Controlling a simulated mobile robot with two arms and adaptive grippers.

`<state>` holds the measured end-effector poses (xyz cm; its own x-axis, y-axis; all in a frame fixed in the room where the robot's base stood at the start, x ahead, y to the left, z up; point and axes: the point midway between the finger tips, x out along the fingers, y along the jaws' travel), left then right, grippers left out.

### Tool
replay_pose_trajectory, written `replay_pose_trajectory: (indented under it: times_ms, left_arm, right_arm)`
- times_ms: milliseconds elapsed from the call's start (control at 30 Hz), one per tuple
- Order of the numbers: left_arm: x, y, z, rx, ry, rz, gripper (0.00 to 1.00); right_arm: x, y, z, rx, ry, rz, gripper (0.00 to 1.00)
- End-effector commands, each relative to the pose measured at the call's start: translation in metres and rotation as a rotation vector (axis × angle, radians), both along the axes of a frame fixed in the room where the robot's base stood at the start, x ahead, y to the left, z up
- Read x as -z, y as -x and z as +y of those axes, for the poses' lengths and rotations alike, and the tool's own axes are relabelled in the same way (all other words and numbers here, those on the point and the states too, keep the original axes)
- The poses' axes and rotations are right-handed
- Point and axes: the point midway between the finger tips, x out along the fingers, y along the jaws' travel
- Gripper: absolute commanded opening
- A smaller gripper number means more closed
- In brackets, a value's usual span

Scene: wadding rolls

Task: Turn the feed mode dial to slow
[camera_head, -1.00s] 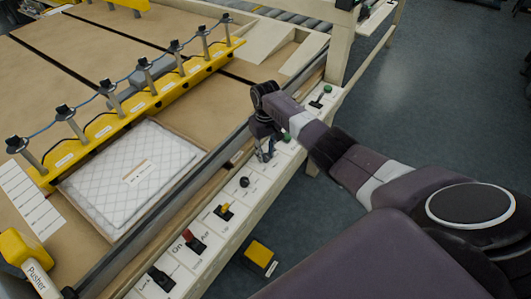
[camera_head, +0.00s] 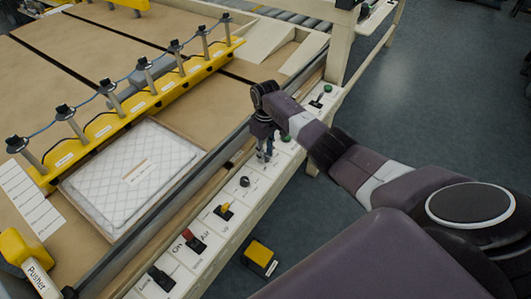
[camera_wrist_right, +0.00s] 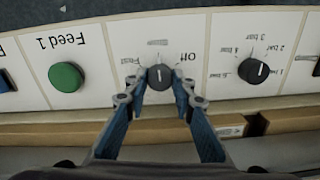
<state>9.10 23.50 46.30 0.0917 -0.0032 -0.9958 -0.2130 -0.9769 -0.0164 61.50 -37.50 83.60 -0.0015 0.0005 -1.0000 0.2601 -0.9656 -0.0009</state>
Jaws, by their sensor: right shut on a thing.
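The feed mode dial (camera_wrist_right: 160,78) is a small dark round knob on a white panel, with "Off" printed to its right and "Fast" to its left, upside down in the right wrist view. Its white mark points up in that picture, towards a small label I cannot read clearly. My right gripper (camera_wrist_right: 160,87) is shut on the dial, one blue-grey finger on each side. In the head view my right gripper (camera_head: 265,157) reaches down to the control strip and hides the dial. My left gripper is not in view.
A green "Feed 1" button (camera_wrist_right: 66,77) is left of the dial in the wrist view; a pressure knob (camera_wrist_right: 253,71) is to its right. In the head view, a red-topped switch (camera_head: 191,234) and a yellow-topped switch (camera_head: 226,209) stand nearer on the strip. A metal rail runs alongside.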

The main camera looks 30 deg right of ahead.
Motion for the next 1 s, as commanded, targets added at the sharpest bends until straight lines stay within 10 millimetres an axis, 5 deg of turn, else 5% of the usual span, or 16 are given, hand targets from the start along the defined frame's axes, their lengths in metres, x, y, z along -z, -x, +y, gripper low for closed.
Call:
replay_pose_trajectory:
  times_ms: [67,100,267,667,1000]
  left_arm:
    - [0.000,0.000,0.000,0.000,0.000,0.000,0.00]
    - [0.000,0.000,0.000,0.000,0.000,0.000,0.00]
    - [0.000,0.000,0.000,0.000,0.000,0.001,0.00]
    - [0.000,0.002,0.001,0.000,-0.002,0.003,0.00]
    - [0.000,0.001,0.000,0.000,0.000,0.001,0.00]
  right_arm:
    - [-0.001,-0.001,0.000,0.000,0.000,-0.002,0.00]
    - [-0.001,-0.001,0.000,0.001,0.000,-0.002,0.24]
    - [-0.001,-0.001,0.000,0.001,0.000,-0.002,0.41]
    - [-0.007,-0.001,-0.001,0.001,0.000,-0.003,0.41]
    - [-0.069,-0.002,-0.001,0.001,0.002,-0.006,0.41]
